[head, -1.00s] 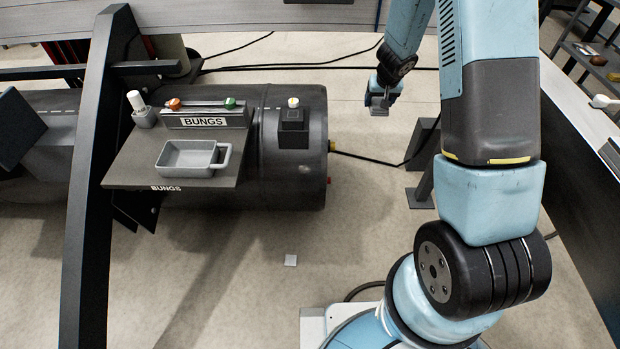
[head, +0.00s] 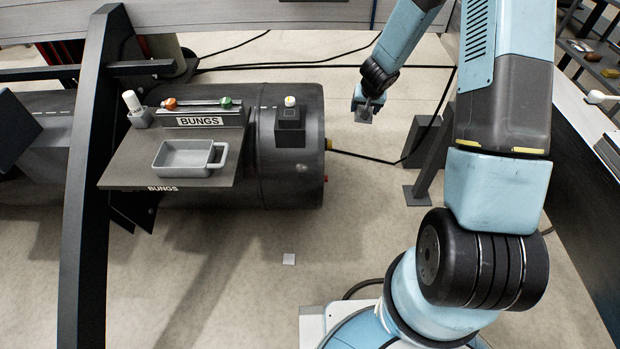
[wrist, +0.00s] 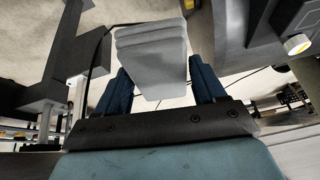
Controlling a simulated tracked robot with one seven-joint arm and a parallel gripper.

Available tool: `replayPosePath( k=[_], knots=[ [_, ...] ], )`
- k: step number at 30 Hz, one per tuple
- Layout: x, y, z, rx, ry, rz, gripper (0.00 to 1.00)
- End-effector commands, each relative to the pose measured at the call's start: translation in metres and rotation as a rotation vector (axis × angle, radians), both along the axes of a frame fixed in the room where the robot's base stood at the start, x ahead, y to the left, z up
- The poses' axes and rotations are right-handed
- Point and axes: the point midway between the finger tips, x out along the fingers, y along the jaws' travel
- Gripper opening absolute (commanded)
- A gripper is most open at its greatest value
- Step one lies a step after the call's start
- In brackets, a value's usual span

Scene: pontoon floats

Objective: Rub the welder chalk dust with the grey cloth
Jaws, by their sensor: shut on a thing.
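My gripper (head: 367,103) hangs over the floor to the right of the dark float's end, apart from the float. It is shut on the grey cloth (head: 364,115), a small folded pad. In the wrist view the pale grey cloth (wrist: 152,62) sits between the two dark blue fingers of my gripper (wrist: 160,86). The dark cylindrical float (head: 290,178) lies at the centre left. Pale dashes (head: 268,107) run along its top; I cannot tell whether they are the welder chalk dust. No other dust patch is clear.
A shelf marked BUNGS (head: 222,172) on the float bears a grey tray (head: 185,172) and a holder with a white stick (head: 133,103). A block with a yellow-and-white knob (head: 290,118) stands on the float. A dark stand (head: 428,150) is right of the gripper.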

Motion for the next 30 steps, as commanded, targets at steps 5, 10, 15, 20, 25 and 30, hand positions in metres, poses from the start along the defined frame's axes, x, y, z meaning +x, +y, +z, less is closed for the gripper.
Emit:
replayPosePath(
  k=[5,10,15,20,25,30],
  knots=[
    [0.002,0.006,-0.015,0.021,-0.026,-0.047,0.45],
    [0.003,0.012,-0.028,0.039,-0.055,-0.094,0.45],
    [0.004,0.020,-0.045,0.061,-0.096,-0.153,0.45],
    [0.003,0.035,-0.073,0.092,-0.164,-0.246,0.45],
    [0.000,0.056,-0.106,0.132,-0.270,-0.369,0.45],
    [-0.007,0.080,-0.137,0.162,-0.386,-0.483,0.45]
  ],
)
